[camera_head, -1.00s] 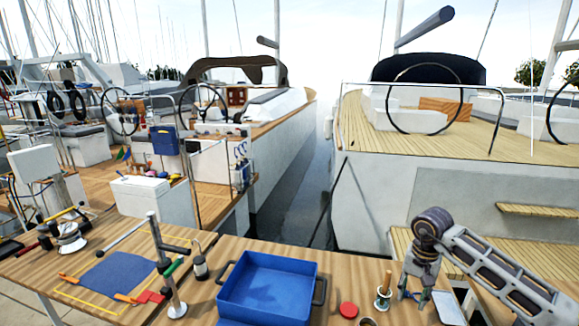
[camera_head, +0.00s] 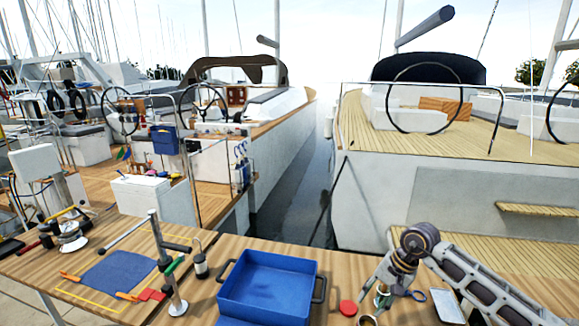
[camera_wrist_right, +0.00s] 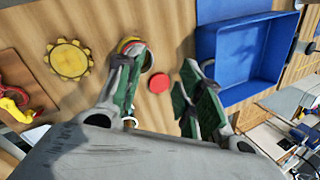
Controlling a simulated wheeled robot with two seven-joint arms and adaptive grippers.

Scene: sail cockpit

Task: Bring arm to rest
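My right gripper (camera_head: 374,294) reaches down from the right over the front of the wooden bench (camera_head: 345,268), to the right of the blue tray. In the right wrist view its two green-padded fingers (camera_wrist_right: 160,98) stand apart, with bare wood and a red disc (camera_wrist_right: 160,83) showing between and beyond them. The red disc also shows left of the gripper in the head view (camera_head: 348,308). A small spool-like item (camera_head: 383,297) is partly hidden by the fingers; I cannot tell whether they touch it. My left gripper is not in view.
A blue tray (camera_head: 268,290) stands at the bench's middle. A phone-like slab (camera_head: 448,307) and blue-handled ring (camera_head: 416,295) lie right of the gripper. A yellow toothed disc (camera_wrist_right: 69,60) is in the wrist view. A metal post (camera_head: 165,265) stands further left.

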